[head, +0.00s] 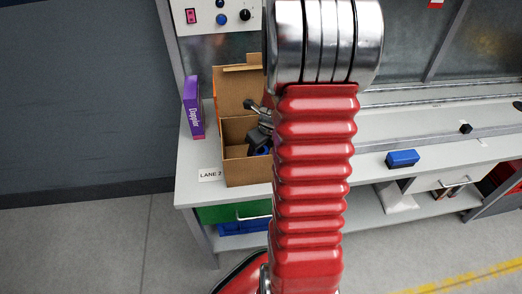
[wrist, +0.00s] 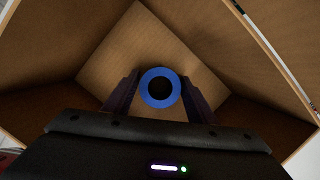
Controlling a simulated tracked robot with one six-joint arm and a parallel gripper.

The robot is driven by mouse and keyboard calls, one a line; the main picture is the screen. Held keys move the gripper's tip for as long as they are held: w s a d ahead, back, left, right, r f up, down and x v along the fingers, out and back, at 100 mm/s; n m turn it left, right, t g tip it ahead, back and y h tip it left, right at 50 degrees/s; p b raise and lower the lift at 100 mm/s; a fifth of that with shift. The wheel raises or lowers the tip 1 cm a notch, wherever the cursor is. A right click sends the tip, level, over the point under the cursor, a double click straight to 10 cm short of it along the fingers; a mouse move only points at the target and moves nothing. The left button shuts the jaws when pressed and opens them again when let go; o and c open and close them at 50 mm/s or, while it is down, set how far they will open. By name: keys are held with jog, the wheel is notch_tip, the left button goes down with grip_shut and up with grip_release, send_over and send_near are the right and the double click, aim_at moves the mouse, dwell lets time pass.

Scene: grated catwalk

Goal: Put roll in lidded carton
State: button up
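The carton (head: 245,171) is brown cardboard and stands on the bench with its lid (head: 237,92) raised at the back. In the wrist view the carton's inner walls (wrist: 125,45) surround the view. The roll (wrist: 145,87) is a blue ring with a dark hole, seen end on. My gripper (wrist: 160,92) has one finger against each side of the roll and appears shut on it. In the head view my gripper (head: 259,137) is at the carton's opening, partly hidden by my arm. I cannot tell whether the roll touches the carton's floor.
A purple box (head: 193,106) stands left of the carton, near a "LANE 2" label (head: 210,174). A blue block (head: 402,158) and a small black item (head: 466,128) lie to the right. A control panel (head: 219,17) is above the carton. The bench's right part is mostly clear.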

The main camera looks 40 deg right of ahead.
jog(key=shift+o, duration=1.3)
jog(key=v, duration=1.2)
jog(key=shift+w+r, duration=0.1)
jog(key=shift+r, duration=0.05)
